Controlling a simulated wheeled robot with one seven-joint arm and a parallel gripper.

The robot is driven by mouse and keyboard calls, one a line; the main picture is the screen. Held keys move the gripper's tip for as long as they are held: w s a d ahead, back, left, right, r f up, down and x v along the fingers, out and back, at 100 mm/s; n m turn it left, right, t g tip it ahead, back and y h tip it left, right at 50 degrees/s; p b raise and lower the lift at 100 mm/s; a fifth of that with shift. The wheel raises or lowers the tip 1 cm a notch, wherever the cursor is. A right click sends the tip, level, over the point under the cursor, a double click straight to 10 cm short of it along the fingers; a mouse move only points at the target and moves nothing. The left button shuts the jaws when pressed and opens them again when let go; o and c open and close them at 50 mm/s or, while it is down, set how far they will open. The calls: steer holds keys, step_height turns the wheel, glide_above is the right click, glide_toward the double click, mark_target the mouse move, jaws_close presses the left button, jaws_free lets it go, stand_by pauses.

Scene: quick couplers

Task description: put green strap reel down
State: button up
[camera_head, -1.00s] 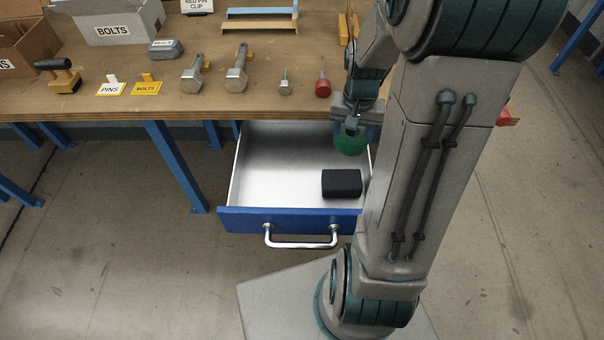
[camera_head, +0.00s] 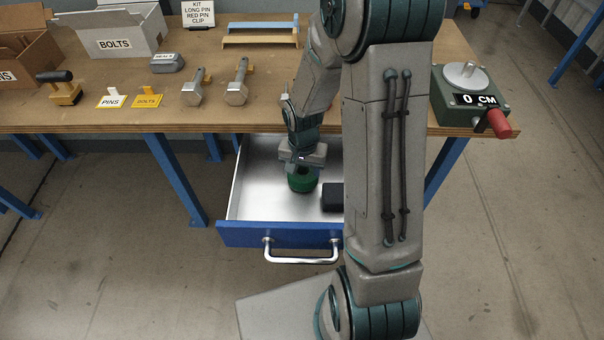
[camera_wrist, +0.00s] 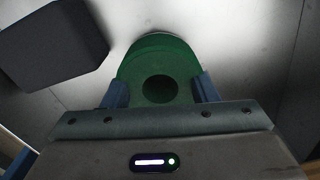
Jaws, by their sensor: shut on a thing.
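The green strap reel (camera_head: 302,180) is in the open drawer, left of the black block, low over or on the metal floor; I cannot tell which. My gripper (camera_head: 302,166) points down from above and is shut on the reel. In the wrist view the reel (camera_wrist: 160,62) sits between the two blue fingers of my gripper (camera_wrist: 160,92), its dark centre hole facing the camera. The open drawer (camera_head: 262,200) has a blue front and a bare metal floor. My arm hides the drawer's right side.
A black block (camera_head: 332,197) lies in the drawer right of the reel; it also shows in the wrist view (camera_wrist: 52,42). The drawer's left part is free. On the bench (camera_head: 120,122) above stand bolts, label signs and a green measuring device (camera_head: 466,92).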

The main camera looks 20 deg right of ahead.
steer(key=shift+f, duration=0.45)
steer(key=shift+f, duration=0.1)
steer(key=o, duration=1.1)
steer(key=shift+c, duration=0.2)
step_height(320, 180, up, 12)
steer(key=p, duration=0.1)
steer(key=s+r+n+t, duration=0.2)
steer(key=s+r+n, duration=0.3)
steer(key=s+r, duration=0.5)
steer(key=shift+s+a+r+n+t, duration=0.3)
steer(key=shift+s+a+n, duration=0.15)
steer(key=shift+s, duration=1.55)
